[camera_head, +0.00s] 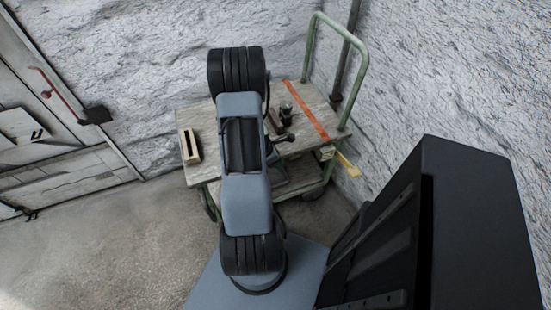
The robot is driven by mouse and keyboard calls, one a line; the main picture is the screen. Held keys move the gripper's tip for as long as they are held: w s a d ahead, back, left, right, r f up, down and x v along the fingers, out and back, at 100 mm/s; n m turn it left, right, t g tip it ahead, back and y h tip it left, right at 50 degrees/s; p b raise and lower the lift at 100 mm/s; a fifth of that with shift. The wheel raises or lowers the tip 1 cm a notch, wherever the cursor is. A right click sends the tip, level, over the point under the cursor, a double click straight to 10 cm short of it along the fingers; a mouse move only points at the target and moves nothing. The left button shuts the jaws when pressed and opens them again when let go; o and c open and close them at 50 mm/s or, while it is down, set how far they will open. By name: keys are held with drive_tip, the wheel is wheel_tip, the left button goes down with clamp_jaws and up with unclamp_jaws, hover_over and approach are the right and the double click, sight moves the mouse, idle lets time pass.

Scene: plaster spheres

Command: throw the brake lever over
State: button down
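A yellow lever (347,164) sticks out low at the right front side of a green-framed cart, the one part here that looks like a brake lever. It slants down to the right, and nothing touches it. My arm stands upright in the middle of the view, in front of the cart, and hides part of it. Dark parts (284,138) show just right of my arm, over the cart's top; they may belong to my gripper. I cannot make out its fingertips or whether it holds anything. They are apart from the yellow lever, to its left.
The cart's worn top (312,148) bears an orange stripe (306,110), a small dark object (288,112) and a cream block with a dark slot (190,146). Its green push handle (355,84) rises at the right. Rough white walls stand close behind. A door with a red bar (52,88) is at left; floor there is clear.

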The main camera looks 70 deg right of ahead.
drive_tip(key=c, duration=0.7)
unclamp_jaws()
drive_tip(key=shift+s+a+f, duration=0.2)
drive_tip(key=shift+s, duration=0.2)
drive_tip(key=shift+w+d+r, duration=0.1)
drive_tip(key=shift+w+r, duration=0.15)
drive_tip(key=shift+r, duration=0.1)
drive_tip(key=p+v, duration=0.4)
drive_tip(key=v, duration=0.9)
drive_tip(key=shift+r, duration=0.1)
drive_tip(key=shift+m, duration=0.3)
